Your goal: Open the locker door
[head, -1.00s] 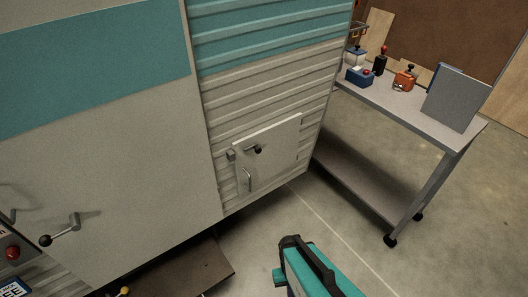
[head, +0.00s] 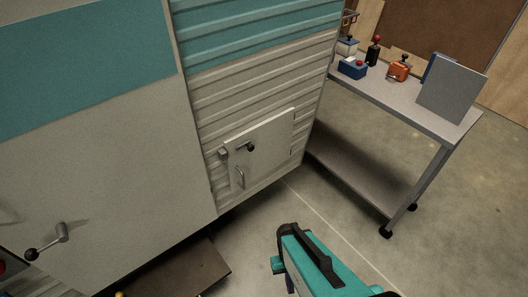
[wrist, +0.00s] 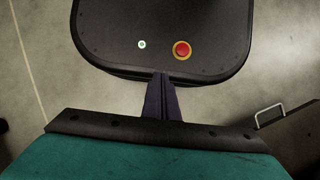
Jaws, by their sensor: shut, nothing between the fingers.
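The locker door (head: 270,143) is a small white panel low on the ribbed side of the camper. It looks shut against the wall. A dark-ended latch knob (head: 249,147) sits on its upper part, and a thin pull handle (head: 239,178) is at its lower left. My gripper (wrist: 161,82) shows in the wrist view, with its dark fingers together and nothing between them. It points down over a dark rounded housing with a red button, apart from the door. In the head view my teal arm is at the bottom centre, and its fingers are not clear.
A grey wheeled cart (head: 398,106) with several small items and a grey panel stands to the right. A crank handle (head: 46,242) sticks out from the camper's left side. A brown board (head: 180,268) lies low in front. The floor before the locker is clear.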

